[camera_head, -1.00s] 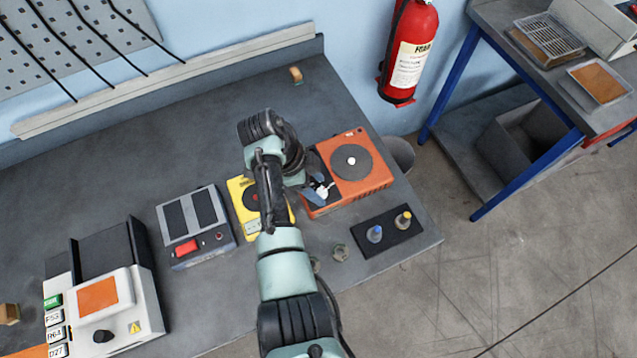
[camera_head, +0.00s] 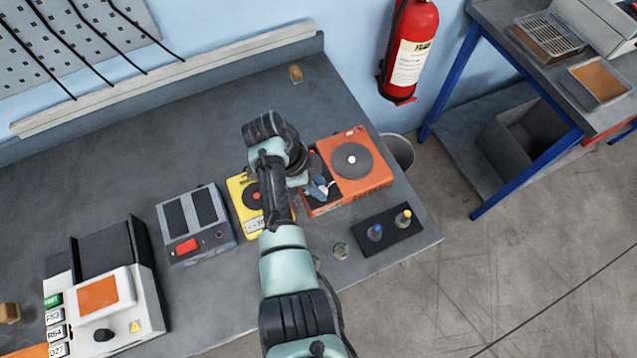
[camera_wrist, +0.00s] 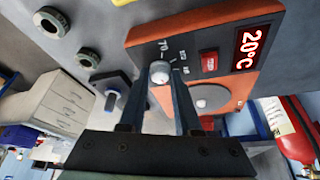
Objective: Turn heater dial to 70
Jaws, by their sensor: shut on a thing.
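The orange heater (camera_head: 376,188) stands on the right part of the bench with a round grey plate on top. In the wrist view its panel (camera_wrist: 220,30) carries a lit display (camera_wrist: 252,47) reading 20°C. The heater's white dial (camera_wrist: 160,73) sits between my fingers, with printed marks around it; 70 is legible close above it in the picture. My gripper (camera_wrist: 160,86) is shut on the dial. In the head view my gripper (camera_head: 319,188) is at the heater's left side, and the arm partly hides the dial area.
A yellow device (camera_head: 239,190) is close left of my arm. A dark pad (camera_head: 390,240) with a blue and a yellow knobbed piece lies in front of the heater. A grey device with a red switch (camera_head: 187,246) and a white instrument (camera_head: 140,300) stand further left.

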